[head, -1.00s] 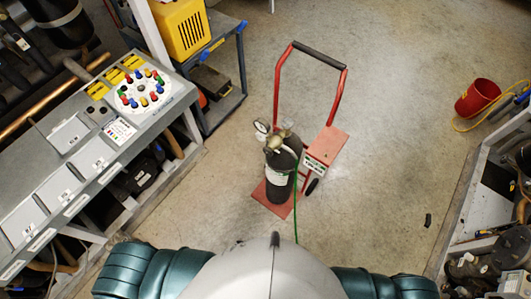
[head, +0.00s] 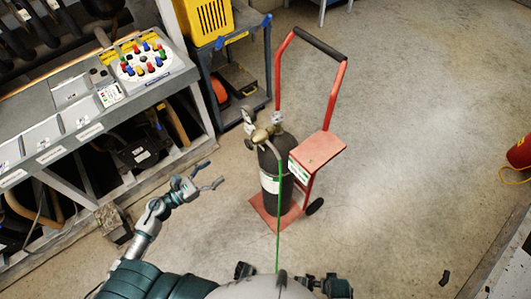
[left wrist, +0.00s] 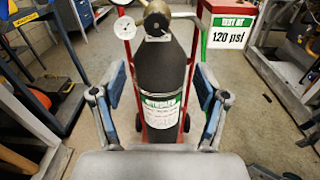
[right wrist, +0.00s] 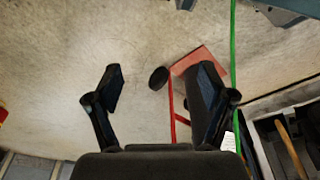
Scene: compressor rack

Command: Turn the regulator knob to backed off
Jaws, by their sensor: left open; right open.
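The brass regulator (head: 262,134), with round white gauges, sits on top of a dark gas cylinder (head: 270,165) in the head view. The regulator also shows at the top of the left wrist view (left wrist: 157,18), with a gauge (left wrist: 125,27) to its left. I cannot make out the knob's setting. My left gripper (head: 211,177) is open and empty, left of the cylinder and apart from it. In the left wrist view its fingers (left wrist: 159,82) frame the cylinder, below the regulator. My right gripper (right wrist: 160,82) is open and empty over the floor.
The cylinder stands on a red hand truck (head: 333,105) bearing a sign (left wrist: 232,28) reading "TEST AT 120 psi". A green hose (head: 278,225) runs down from the regulator.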

